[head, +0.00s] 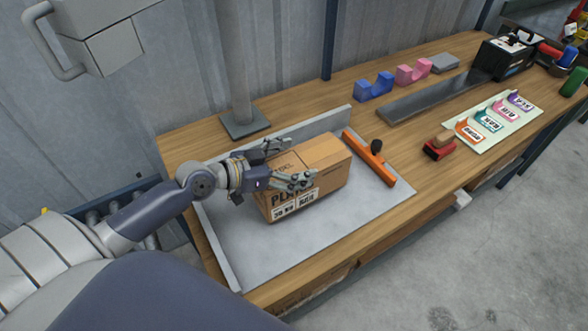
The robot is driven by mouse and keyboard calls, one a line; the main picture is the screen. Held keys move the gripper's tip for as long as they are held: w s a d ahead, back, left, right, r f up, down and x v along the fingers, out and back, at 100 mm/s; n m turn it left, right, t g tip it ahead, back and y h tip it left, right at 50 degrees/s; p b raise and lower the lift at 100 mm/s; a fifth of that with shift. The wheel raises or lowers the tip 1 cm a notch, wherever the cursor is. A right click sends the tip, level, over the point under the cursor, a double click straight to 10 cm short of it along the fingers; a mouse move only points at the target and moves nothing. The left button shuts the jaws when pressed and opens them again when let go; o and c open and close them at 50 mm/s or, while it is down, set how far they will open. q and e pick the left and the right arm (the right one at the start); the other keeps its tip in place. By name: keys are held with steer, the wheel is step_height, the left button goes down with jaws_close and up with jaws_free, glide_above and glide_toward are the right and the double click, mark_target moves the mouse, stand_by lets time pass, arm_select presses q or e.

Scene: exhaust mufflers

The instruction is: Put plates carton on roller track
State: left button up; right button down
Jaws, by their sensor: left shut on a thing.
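The plates carton (325,159) is a brown cardboard box with dark print starting "PL" and white labels on its near side. It sits on the grey metal plate of the workbench. My left gripper (285,165) reaches in from the left and is shut on the carton, with fingers over its top left part and near side. Part of the roller track (97,216) shows at the left, beside the bench end and partly hidden behind my left arm. My right gripper is not in view.
An orange bar with a dark knob (371,160) lies right of the carton. The wooden bench (400,213) also holds blue (374,87) and pink (413,72) holders, a red stamp (439,147) and a labelled mat (475,139). A grey post (236,60) stands behind.

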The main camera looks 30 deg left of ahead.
arm_select(q)
steer(key=shift+f, duration=1.4)
steer(key=o, duration=1.7)
steer(key=shift+f, duration=0.3)
steer(key=o, duration=0.3)
steer(key=shift+s, duration=0.1)
steer(key=shift+r, duration=0.15)
